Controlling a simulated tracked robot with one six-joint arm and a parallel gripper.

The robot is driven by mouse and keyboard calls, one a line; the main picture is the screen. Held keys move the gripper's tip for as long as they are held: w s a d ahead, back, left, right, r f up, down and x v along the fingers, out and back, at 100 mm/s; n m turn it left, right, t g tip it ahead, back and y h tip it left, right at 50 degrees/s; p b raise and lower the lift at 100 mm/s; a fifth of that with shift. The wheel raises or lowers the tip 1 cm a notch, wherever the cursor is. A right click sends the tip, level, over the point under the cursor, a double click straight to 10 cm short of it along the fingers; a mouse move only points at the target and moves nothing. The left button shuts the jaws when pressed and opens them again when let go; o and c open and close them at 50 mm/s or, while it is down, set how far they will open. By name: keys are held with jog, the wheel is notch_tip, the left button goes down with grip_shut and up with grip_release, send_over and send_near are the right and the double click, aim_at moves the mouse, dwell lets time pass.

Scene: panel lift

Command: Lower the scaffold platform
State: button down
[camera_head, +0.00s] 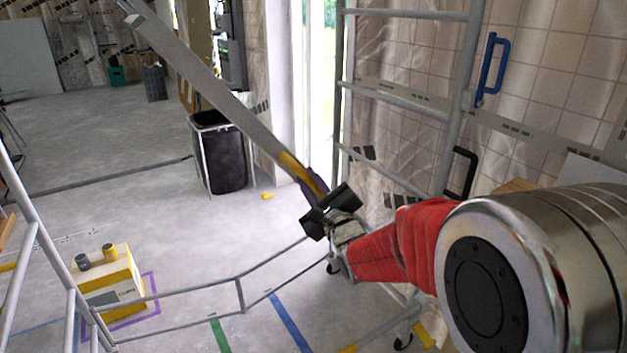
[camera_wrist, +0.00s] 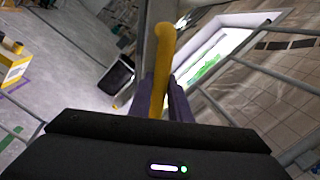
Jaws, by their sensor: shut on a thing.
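The scaffold has a grey tubular ladder frame (camera_head: 465,60) at the right and another frame (camera_head: 28,235) at the left edge, with low rails between them. A long grey beam-like piece (camera_head: 215,95), apparently the scaffold platform seen edge-on, slants from the upper left down to my gripper (camera_head: 310,186). Its near end has a yellow part (camera_head: 291,164). In the wrist view, my gripper's purple fingers (camera_wrist: 162,95) are shut around this yellow part (camera_wrist: 164,45). The platform's broad face and far support are not clear.
A black bin (camera_head: 220,155) stands behind the beam. A yellow-white box (camera_head: 108,285) with cans sits on the floor at lower left. A blue handle (camera_head: 488,70) and a black handle (camera_head: 462,172) are at the right. Floor beyond the left frame is mostly clear.

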jog(key=c, duration=1.6)
grip_release()
jog(key=shift+c, duration=0.2)
jog(key=v, duration=1.3)
jog(key=shift+s, duration=0.35)
jog(key=shift+d+f, duration=0.1)
jog(key=shift+d, duration=0.05)
jog(key=shift+c, duration=0.6)
